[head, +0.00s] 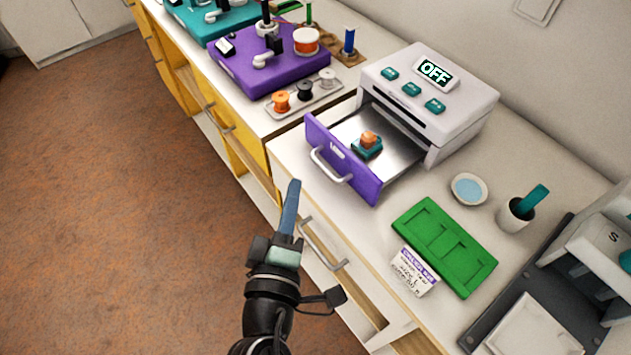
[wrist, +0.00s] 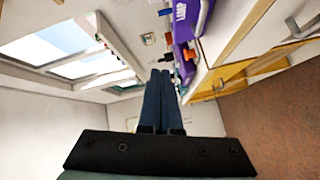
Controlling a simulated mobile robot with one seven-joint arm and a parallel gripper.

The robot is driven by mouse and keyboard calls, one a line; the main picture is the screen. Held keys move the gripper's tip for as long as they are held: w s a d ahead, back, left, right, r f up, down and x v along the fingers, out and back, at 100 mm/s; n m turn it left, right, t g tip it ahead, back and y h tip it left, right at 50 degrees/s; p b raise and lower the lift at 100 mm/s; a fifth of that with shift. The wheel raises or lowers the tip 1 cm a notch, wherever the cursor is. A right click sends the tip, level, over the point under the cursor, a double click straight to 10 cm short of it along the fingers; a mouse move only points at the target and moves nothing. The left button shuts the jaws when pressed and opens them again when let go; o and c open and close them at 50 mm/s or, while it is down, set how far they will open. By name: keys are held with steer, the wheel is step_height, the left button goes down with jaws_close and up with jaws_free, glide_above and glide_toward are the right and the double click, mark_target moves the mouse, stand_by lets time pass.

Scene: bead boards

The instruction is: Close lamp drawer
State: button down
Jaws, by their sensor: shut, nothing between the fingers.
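The lamp drawer (head: 343,165) has a purple front with a silver bar handle and is pulled well out of the white lamp unit (head: 435,90). The unit's display reads OFF, with teal buttons beside it. A teal block with an orange piece on top (head: 368,145) sits inside the drawer. My gripper (head: 292,184) is shut and empty, in front of and below the drawer front, apart from its handle. In the wrist view my gripper (wrist: 159,72) shows its fingers together, and part of a purple front with lettering (wrist: 183,22) shows beyond them.
A green tray (head: 444,240) with a paper label lies right of the drawer, near a white dish (head: 469,188) and a cup (head: 516,214). A purple board (head: 268,62) and a tray of spools (head: 305,92) stand to the left. The floor at left is clear.

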steer(key=s+f+n, duration=0.2)
steer(key=s+f, duration=0.1)
steer(key=f, duration=0.3)
steer(key=shift+g, duration=0.5)
steer(key=x, duration=0.4)
steer(key=p+x, duration=0.1)
steer(key=x, duration=0.2)
steer(key=d+p+x, duration=0.1)
steer(key=x, duration=0.3)
steer(key=shift+w+d+f, duration=0.15)
steer(key=shift+w+f, duration=0.1)
steer(key=shift+w+d+f, duration=0.2)
steer(key=shift+w+d, duration=0.05)
steer(key=shift+d, duration=0.15)
